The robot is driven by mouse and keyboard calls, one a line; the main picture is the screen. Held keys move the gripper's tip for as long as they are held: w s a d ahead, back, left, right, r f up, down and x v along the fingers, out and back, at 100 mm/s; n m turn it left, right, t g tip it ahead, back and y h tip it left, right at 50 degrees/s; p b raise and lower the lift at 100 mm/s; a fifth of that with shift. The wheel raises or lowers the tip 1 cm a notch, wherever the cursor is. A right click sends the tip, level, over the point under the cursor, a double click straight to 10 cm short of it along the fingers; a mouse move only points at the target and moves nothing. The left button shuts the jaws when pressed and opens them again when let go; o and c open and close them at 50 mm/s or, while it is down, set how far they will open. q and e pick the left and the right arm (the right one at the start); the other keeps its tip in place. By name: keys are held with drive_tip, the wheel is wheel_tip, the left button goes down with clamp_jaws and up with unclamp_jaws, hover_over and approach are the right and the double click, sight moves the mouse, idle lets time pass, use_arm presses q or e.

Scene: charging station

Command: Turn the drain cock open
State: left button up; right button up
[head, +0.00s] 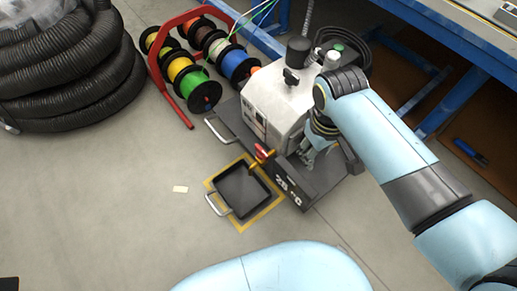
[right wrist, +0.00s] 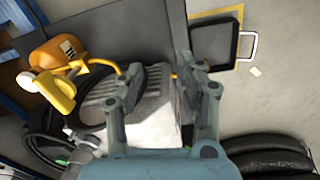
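The drain cock (head: 262,154), with a red and yellow handle, is on the front of the grey machine (head: 278,100), at the edge of the black drip tray (head: 241,192). In the right wrist view, only a small yellow bit near the right finger may be part of it; the rest is hidden. My right gripper (head: 311,152) is low beside the machine, to the right of the cock and apart from it. In the right wrist view, its fingers (right wrist: 160,72) are spread with nothing held between them. My left gripper is out of view.
An orange cylinder (right wrist: 56,50) with yellow pipework and a yellow handle is at left in the right wrist view. Cable spools (head: 193,83) on a red rack stand behind, near black hose coils (head: 65,65). A blue bench (head: 440,45) is at right. Floor left of the tray is mostly clear.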

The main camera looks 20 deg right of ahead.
drive_tip(key=n, duration=0.2)
hover_over(262, 150)
wheel_tip(262, 150, down, 3)
drive_tip(key=shift+y, duration=0.3)
wheel_tip(262, 150, down, 6)
drive_tip(key=b, duration=0.4)
drive_tip(key=shift+s+r, duration=0.1)
drive_tip(key=shift+s, duration=0.05)
wheel_tip(262, 150, down, 3)
drive_tip(key=shift+f+b, duration=0.2)
drive_tip(key=shift+b, duration=1)
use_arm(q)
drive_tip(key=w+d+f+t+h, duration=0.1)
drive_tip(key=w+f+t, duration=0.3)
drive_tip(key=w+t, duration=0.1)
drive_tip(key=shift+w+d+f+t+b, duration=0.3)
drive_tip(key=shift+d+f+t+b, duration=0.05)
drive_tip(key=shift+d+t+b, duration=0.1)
use_arm(e)
drive_tip(key=shift+w+f, duration=0.2)
drive_tip(key=shift+f, duration=0.4)
drive_tip(key=shift+c, duration=0.3)
clamp_jaws()
